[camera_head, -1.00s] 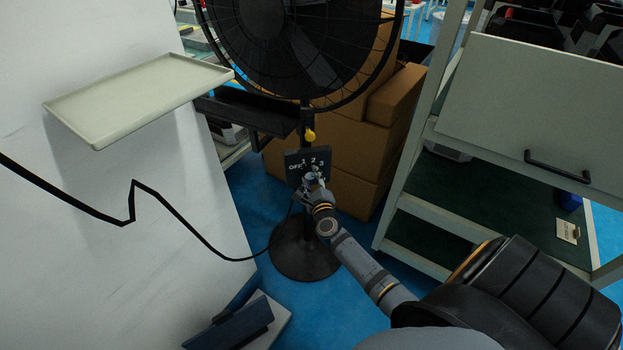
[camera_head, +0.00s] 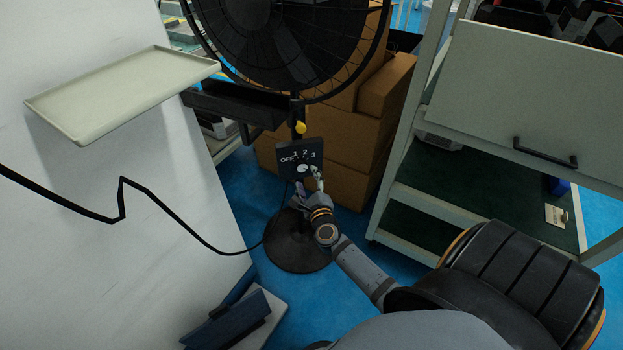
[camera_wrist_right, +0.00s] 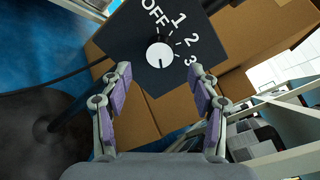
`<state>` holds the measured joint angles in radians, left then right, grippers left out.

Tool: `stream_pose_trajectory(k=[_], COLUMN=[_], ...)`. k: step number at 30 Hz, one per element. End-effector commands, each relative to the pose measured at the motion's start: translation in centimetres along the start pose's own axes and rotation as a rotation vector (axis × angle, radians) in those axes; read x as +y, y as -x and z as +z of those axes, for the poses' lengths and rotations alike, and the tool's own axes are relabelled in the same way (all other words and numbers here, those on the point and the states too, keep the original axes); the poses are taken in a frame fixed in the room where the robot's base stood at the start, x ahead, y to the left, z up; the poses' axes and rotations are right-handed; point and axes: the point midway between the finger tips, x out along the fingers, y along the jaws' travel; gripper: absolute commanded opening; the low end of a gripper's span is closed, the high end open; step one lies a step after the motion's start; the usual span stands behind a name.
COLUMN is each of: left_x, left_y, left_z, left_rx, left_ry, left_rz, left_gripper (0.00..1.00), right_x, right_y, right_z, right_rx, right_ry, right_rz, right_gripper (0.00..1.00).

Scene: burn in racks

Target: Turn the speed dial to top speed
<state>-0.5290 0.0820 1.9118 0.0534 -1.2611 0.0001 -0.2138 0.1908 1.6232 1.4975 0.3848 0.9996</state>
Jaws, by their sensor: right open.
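The speed dial (camera_head: 302,168) is a small white knob on a dark control box (camera_head: 285,164) on the fan's stand. The box is marked OFF, 1, 2 and 3. In the right wrist view the dial (camera_wrist_right: 159,55) is uncovered, with a short dark mark at its lower edge; I cannot tell which setting it indicates. My right gripper (camera_head: 310,183) is open just below and in front of the dial. In the wrist view its fingertips (camera_wrist_right: 161,72) stand apart on either side below the dial, with nothing between them. My left gripper is not in view.
The black fan (camera_head: 275,35) rises above the box on a round base (camera_head: 295,245). Cardboard boxes (camera_head: 350,150) stand behind it. A rack (camera_head: 450,207) is close on the right. A pale tray (camera_head: 120,95) juts out at left, and a black cable hangs across the left.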

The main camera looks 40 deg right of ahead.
Motion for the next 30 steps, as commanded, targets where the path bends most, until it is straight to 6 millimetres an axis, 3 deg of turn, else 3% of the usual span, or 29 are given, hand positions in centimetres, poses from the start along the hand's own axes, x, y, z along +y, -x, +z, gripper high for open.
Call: stream_pose_trajectory(k=[3, 10, 30], left_x=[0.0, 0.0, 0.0], left_y=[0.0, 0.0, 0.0], left_z=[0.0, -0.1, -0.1], left_rx=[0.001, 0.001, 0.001], left_ry=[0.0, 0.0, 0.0], left_rz=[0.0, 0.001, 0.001], left_gripper=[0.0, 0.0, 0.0], right_x=[0.1, 0.1, 0.4], right_y=[3.0, 6.6, 7.2], right_z=[-0.1, 0.0, 0.5], right_rx=[0.002, 0.001, -0.021], right_ry=[0.0, 0.0, 0.035], right_rz=[0.003, 0.0, 0.018], right_gripper=[0.61, 0.61, 0.61])
